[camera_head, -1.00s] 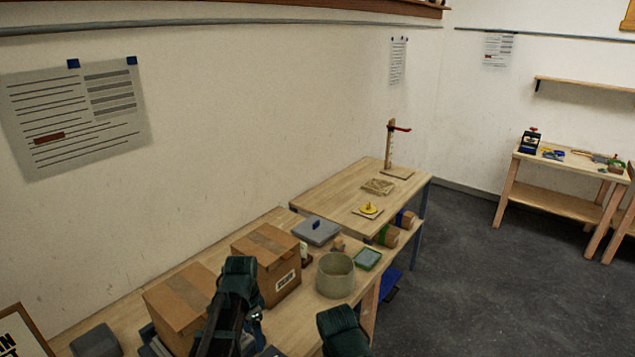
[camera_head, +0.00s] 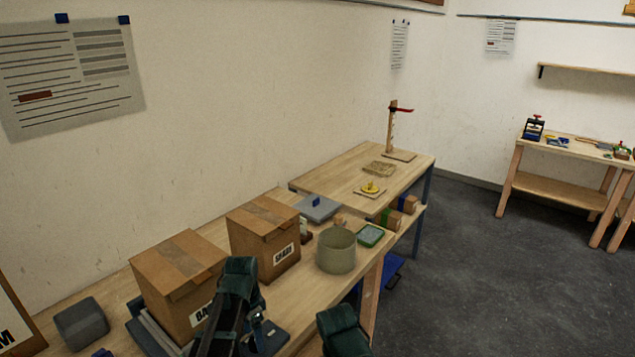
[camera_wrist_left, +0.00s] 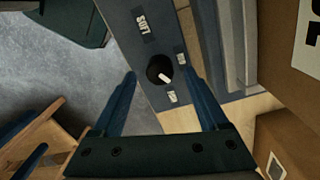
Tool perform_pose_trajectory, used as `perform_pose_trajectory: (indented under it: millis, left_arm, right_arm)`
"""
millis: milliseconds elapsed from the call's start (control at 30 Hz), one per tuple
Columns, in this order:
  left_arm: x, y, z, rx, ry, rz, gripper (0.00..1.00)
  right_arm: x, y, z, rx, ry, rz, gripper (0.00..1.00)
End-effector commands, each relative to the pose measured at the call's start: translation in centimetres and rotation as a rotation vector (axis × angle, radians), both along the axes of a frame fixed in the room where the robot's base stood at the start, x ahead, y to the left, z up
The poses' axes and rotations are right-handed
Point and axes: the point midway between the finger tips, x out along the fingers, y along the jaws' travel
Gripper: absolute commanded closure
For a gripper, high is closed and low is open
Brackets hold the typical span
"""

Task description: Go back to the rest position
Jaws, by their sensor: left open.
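My left gripper (camera_head: 260,332) shows low in the head view, partly hidden behind my dark left arm. In the left wrist view its two blue fingers (camera_wrist_left: 158,76) stand wide apart with nothing held between them. Past the fingertips is a dark panel (camera_wrist_left: 140,30) with a "LIDS" label and a round dark hole (camera_wrist_left: 159,70) with a small white piece in it. I cannot tell how far the panel is from the fingers. A dark part of my right arm shows at the bottom of the head view; its gripper is out of view.
Two cardboard boxes (camera_head: 180,280) (camera_head: 265,238) and a round beige pot (camera_head: 336,250) stand on the near bench close to my left arm. A green tray (camera_head: 371,235) lies beside the pot. A farther bench (camera_head: 340,180) holds a wooden stand (camera_head: 392,130). The floor (camera_head: 470,260) at right is clear.

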Motion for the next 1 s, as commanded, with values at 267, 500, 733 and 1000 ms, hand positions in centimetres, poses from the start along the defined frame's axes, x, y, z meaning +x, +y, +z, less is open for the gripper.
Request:
perform_pose_trajectory:
  millis: [267, 500, 733, 1000]
  left_arm:
    - [-0.1, 0.0, -1.8, 0.0, 0.0, 0.141, 0.24]
    - [-0.1, 0.0, -1.7, 0.0, 0.0, 0.395, 0.24]
    - [-0.1, 0.0, -1.7, 0.0, 0.0, 0.625, 0.24]
    - [-0.1, -0.1, -1.7, 0.0, 0.0, 0.808, 0.24]
  right_arm:
    - [0.0, 0.0, -1.8, 0.0, 0.0, 0.0, 0.0]
    - [0.0, 0.0, -1.7, 0.0, 0.0, 0.0, 0.0]
    - [0.0, 0.0, -1.8, 0.0, 0.0, 0.0, 0.0]
    - [0.0, 0.0, -1.8, 0.0, 0.0, 0.0, 0.0]
